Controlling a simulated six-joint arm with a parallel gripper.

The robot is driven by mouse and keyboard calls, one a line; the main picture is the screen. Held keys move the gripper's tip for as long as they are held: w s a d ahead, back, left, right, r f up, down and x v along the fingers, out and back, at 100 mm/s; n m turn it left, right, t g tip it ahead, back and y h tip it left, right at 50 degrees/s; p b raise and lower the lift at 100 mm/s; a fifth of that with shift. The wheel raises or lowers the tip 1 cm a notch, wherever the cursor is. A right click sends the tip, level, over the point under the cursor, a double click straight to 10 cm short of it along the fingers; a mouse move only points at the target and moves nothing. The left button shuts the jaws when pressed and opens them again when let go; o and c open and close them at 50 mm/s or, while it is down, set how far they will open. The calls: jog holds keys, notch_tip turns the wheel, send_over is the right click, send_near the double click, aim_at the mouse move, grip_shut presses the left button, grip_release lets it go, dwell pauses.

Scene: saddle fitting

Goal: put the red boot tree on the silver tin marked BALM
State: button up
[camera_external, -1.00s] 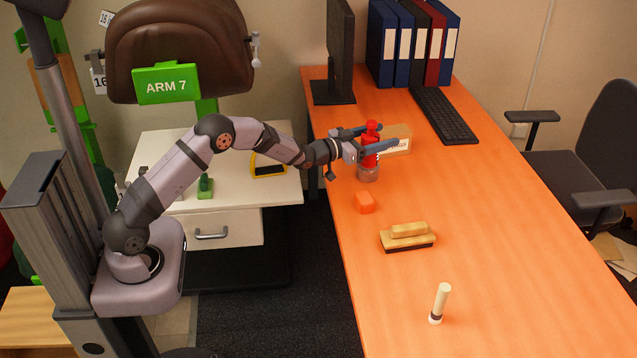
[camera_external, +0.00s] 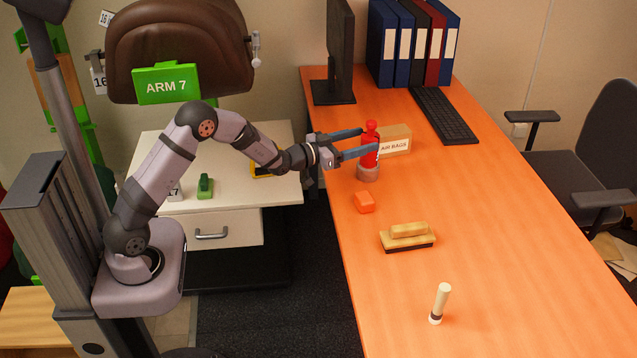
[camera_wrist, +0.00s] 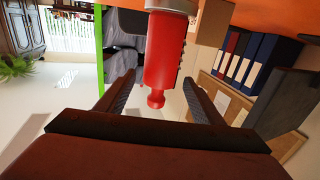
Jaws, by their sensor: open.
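The red boot tree (camera_external: 371,146) stands upright on top of a short silver tin (camera_external: 368,173) on the orange desk. No marking on the tin can be read here. My gripper (camera_external: 369,141) is open, its fingers level and just left of the boot tree, with the tips close to it. In the wrist view the boot tree (camera_wrist: 163,55) appears upside down, beyond and between the open fingers of my gripper (camera_wrist: 158,80), with clear space on both sides of it.
A cardboard box marked with a label (camera_external: 397,140) stands right behind the tin. An orange block (camera_external: 364,202), a wooden brush (camera_external: 408,237) and a cream stick (camera_external: 439,303) lie or stand nearer the front. A monitor (camera_external: 340,45) and keyboard (camera_external: 443,115) are farther back.

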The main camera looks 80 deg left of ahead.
aim_at(363, 139)
jog(key=shift+v, duration=2.55)
jog(key=s+d+g+h+p, duration=0.1)
jog(key=s+d+g+p, duration=0.25)
jog(key=d, duration=0.25)
jog(key=s+d+m+g+h+p, duration=0.1)
jog(key=s+d+g+p, duration=0.1)
jog(key=d+p, duration=0.25)
jog(key=s+d+g+h+p, duration=0.1)
jog(key=s+d+g+p, duration=0.2)
jog(key=d, duration=0.4)
jog(key=s+d+r+m+g+h+p, duration=0.1)
jog(key=s+d+r+g+p, duration=0.1)
jog(key=s+d, duration=0.5)
jog(key=s+d+r+m+g+h+p, duration=0.1)
jog(key=s+d+g+p, duration=0.4)
jog(key=s, duration=1.2)
jog(key=shift+s+d+r+m+g+h, duration=0.3)
jog(key=shift+d+r+g, duration=0.4)
jog(key=shift+d+g, duration=0.25)
